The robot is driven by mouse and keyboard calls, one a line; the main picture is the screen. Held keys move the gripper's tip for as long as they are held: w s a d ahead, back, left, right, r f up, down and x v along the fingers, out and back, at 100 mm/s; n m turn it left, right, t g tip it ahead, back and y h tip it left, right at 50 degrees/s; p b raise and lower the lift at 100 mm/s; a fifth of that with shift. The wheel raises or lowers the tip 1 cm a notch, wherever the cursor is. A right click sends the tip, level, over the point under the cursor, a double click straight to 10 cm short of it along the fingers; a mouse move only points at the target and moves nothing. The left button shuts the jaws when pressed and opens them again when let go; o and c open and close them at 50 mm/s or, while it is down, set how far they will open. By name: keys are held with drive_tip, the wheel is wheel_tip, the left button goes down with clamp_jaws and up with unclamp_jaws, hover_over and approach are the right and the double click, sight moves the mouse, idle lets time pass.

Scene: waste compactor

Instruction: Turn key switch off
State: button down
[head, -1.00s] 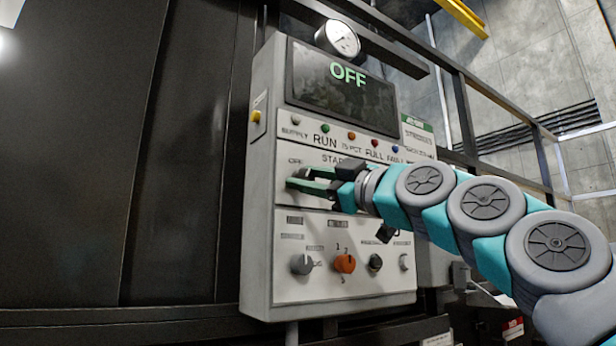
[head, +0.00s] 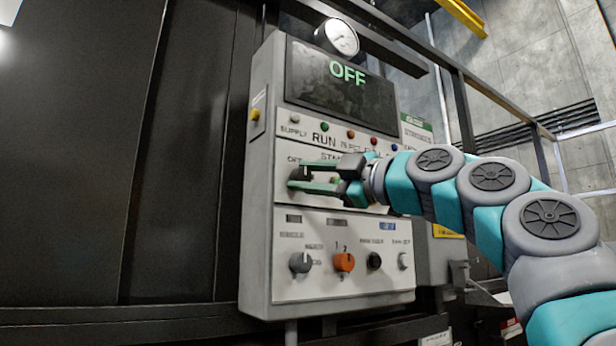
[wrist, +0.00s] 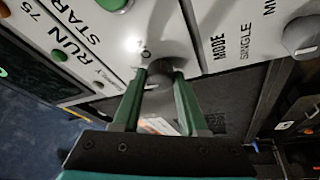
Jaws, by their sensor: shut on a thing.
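The key switch (head: 297,174) sits at the left of the panel's middle row, beside a partly covered "OFF" label. My gripper (head: 304,176) reaches it from the right, its green fingers one above the other and closed on it. In the wrist view the two green fingertips (wrist: 163,74) stand on either side of the rounded grey key switch (wrist: 160,96), pressed to its sides. The fingers hide part of the switch, and I cannot read its exact angle. The display (head: 340,90) at the top of the panel reads "OFF" in green.
The grey control panel (head: 262,200) carries a row of small coloured lights. Below the switch are a grey knob (head: 300,263), an orange knob (head: 344,262) and a black knob (head: 374,261). A round gauge (head: 341,37) is on top. Dark metal walls stand left.

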drive_tip(key=shift+n, duration=0.5)
idle(0.4)
drive_tip(key=shift+c, duration=2.3)
unclamp_jaws()
drive_tip(key=shift+d, duration=0.1)
drive_tip(key=b+v, duration=0.2)
drive_tip(key=v, duration=0.5)
drive_tip(key=shift+s+d+b, duration=0.2)
drive_tip(key=shift+d+b, duration=0.05)
drive_tip(key=shift+b, duration=0.1)
